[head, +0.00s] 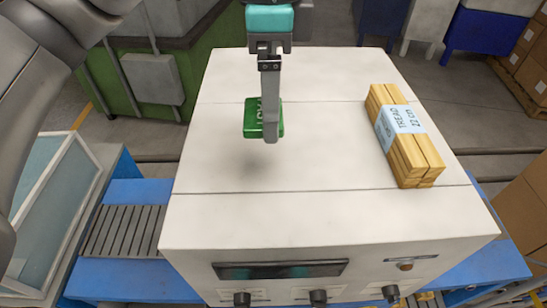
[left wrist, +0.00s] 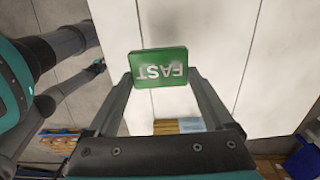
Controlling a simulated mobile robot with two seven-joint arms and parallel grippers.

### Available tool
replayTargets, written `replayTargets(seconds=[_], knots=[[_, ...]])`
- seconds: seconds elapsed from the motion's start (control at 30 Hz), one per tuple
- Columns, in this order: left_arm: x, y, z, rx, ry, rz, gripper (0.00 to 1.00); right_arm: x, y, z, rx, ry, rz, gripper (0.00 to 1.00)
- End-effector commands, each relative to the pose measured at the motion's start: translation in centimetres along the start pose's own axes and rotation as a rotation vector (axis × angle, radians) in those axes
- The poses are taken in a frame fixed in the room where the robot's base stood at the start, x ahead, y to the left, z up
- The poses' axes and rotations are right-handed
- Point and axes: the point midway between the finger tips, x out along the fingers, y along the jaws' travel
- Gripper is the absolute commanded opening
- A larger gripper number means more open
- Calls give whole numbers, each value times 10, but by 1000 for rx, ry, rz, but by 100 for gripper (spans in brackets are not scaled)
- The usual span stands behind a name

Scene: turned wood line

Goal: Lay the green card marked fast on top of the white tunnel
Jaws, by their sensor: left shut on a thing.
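The green card (head: 252,120) is held by my left gripper (head: 271,134) over the top of the white tunnel (head: 330,130). A soft shadow lies on the tunnel top below the card, so the card looks a little above it, apart from it. In the left wrist view the card (left wrist: 158,66) shows the word FAST upside down, pinched between the two fingertips. The white tunnel top (left wrist: 215,40) lies behind it. My right gripper is in neither view.
A banded bundle of wooden treads (head: 424,166) lies on the right part of the tunnel top. The left and middle of the top are clear. A blue roller conveyor (head: 125,232) runs at the tunnel's left side. Cardboard boxes (head: 528,215) stand at the right.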

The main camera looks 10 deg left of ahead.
Motion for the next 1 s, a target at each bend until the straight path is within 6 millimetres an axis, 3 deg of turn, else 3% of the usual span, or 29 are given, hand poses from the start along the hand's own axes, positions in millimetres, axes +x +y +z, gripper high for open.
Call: replayTargets(seconds=[0.1, 0.3, 0.47, 0.73, 1.0], knots=[[30, 1, 0, 1, 0, 5, 34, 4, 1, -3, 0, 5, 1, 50], [62, 0, 0, -1, 0, 2, 34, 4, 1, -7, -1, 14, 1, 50], [71, 0, 0, 0, -1, 0, 34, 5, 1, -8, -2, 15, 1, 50], [108, 0, 1, 0, -1, 1, 34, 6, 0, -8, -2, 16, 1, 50], [111, 0, 0, 1, 0, -1, 34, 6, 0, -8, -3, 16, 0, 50]])
